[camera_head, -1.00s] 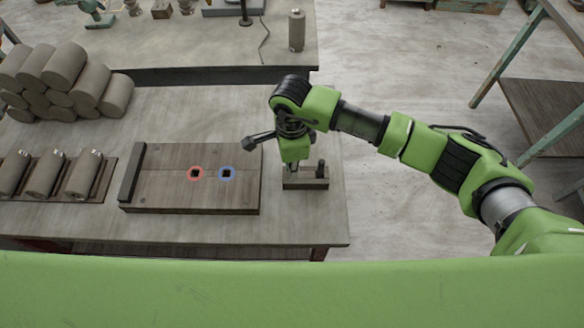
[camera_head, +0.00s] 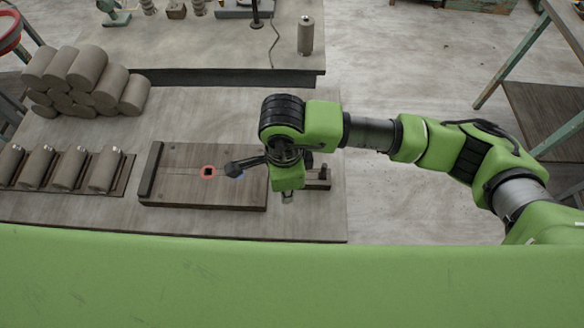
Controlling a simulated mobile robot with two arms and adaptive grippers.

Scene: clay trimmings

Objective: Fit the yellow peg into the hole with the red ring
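The red ring (camera_head: 208,171) surrounds a dark square hole in the brown wooden board (camera_head: 185,190) on the table. A blue mark beside it is mostly covered by a dark part of my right wrist. My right arm comes in from the right. My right gripper (camera_head: 287,197) points down at the board's right edge, in front of the small dark holder (camera_head: 322,178). Its fingers are mostly hidden beneath the green wrist, so I cannot tell whether they grip anything. No yellow peg can be made out. My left gripper is not in view.
Grey clay cylinders (camera_head: 84,78) are piled at the back left. Several more lie in a rack (camera_head: 118,188) left of the board. A second table (camera_head: 220,45) stands behind with a lone cylinder (camera_head: 306,35). Bare table lies between pile and board.

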